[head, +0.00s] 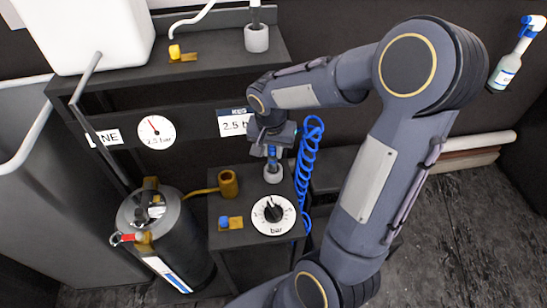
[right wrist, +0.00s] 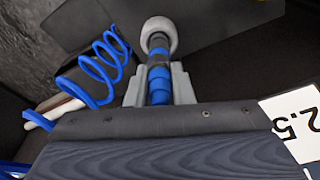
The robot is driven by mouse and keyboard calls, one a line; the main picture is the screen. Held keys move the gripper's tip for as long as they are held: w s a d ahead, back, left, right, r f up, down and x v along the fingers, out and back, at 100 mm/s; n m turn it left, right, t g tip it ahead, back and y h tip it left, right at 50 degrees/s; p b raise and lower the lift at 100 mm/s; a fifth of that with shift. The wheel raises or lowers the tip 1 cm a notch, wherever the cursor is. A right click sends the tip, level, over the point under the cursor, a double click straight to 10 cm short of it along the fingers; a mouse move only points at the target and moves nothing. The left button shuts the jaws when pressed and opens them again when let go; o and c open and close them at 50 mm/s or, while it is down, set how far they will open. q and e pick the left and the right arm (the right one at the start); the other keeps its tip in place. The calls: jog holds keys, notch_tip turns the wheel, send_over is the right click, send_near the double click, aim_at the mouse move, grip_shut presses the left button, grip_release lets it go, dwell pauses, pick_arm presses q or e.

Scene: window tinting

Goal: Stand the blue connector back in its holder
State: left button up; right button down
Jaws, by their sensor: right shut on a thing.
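The blue connector (head: 272,153) is upright between the fingers of my right gripper (head: 272,140), which is shut on it. In the right wrist view the connector (right wrist: 160,84) shows blue and dark bands between the two grey fingers (right wrist: 158,88). Its lower end meets the pale grey round holder (head: 273,174). The holder also shows in the right wrist view (right wrist: 160,27), right at the connector's dark end. I cannot tell how deep the connector sits in it. My left gripper is not in view.
A coiled blue hose (head: 309,155) hangs right beside the gripper. A dial marked bar (head: 273,214), a brass cup (head: 228,183) and a blue-and-brass valve (head: 230,222) are on the same dark stand. A dark cylinder (head: 187,245) stands left. A shelf with another grey holder (head: 257,38) is behind.

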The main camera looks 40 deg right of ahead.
aim_at(273, 157)
jog(key=shift+w+d+f, duration=0.1)
jog(key=shift+d+f, duration=0.1)
jog(key=shift+f, duration=0.1)
jog(key=shift+w+d+f+b, duration=0.15)
jog(key=shift+f+b, duration=0.3)
jog(key=shift+f, duration=1.25)
jog(key=shift+f, duration=0.15)
jog(key=c, duration=1.3)
grip_release()
jog(key=shift+o, duration=0.2)
